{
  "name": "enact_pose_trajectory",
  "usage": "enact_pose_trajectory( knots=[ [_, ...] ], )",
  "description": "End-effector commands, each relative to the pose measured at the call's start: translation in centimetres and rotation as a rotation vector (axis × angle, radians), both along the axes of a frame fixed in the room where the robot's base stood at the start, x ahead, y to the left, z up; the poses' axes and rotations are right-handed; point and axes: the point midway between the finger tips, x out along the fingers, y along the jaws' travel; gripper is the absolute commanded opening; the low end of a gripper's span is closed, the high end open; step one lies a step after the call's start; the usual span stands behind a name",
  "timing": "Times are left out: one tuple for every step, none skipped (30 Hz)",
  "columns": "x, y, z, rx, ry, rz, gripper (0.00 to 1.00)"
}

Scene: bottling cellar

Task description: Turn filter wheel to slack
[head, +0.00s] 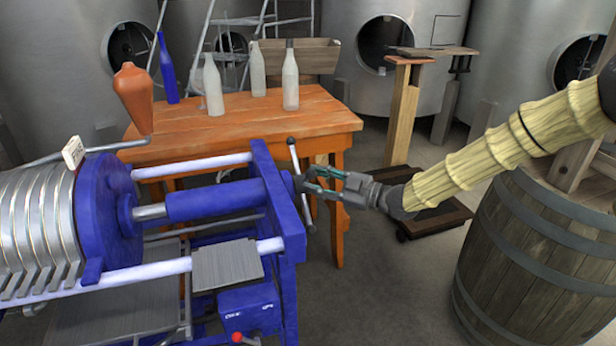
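The filter press with a blue end frame (291,205) fills the left and lower left. Its wheel (294,156) shows as a thin, steeply tilted metal bar with a dark end knob, set across the hub on the right side of the frame. A blue spindle cylinder (215,200) runs left from the frame to the blue pressure plate (103,210). My gripper (309,179) reaches in from the right at the middle of the bar. Its fingers are spread apart, with tips close to the bar and hub. I cannot tell whether they touch.
An orange table (250,122) with several bottles stands behind the press. A barrel (545,265) stands at the right. A dark low dolly (425,213) lies on the floor behind my arm. A blue box with a red knob (237,337) sits low on the press.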

Motion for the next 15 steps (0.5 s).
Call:
enact_pose_trajectory(
  knots=[
    [0.3, 0.8, 0.1, 0.001, 0.0, 0.002, 0.35],
    [0.4, 1.1, 0.1, 0.0, 0.0, 0.001, 0.35],
    [0.7, 1.4, 0.0, 0.001, 0.0, 0.001, 0.35],
    [0.8, 1.7, 0.0, 0.0, 0.0, 0.0, 0.35],
    [0.9, 1.9, 0.0, 0.001, 0.0, 0.001, 0.35],
    [1.0, 2.2, 0.0, 0.001, 0.0, 0.001, 0.35],
    [1.1, 2.4, 0.0, 0.001, 0.0, 0.001, 0.35],
    [1.2, 2.6, 0.0, 0.0, 0.0, 0.0, 0.35],
    [1.2, 2.7, 0.0, 0.0, 0.0, 0.0, 0.35],
    [1.3, 2.8, 0.0, 0.0, 0.0, 0.0, 0.35],
    [1.3, 2.8, 0.0, 0.0, 0.0, 0.0, 0.35],
    [1.3, 2.9, 0.0, 0.0, 0.0, 0.0, 0.35],
    [1.4, 2.9, 0.0, 0.0, 0.0, 0.0, 0.35],
    [1.4, 2.9, 0.0, 0.0, 0.0, 0.0, 0.35],
    [1.4, 2.9, 0.0, 0.0, 0.0, 0.0, 0.35]
  ],
)
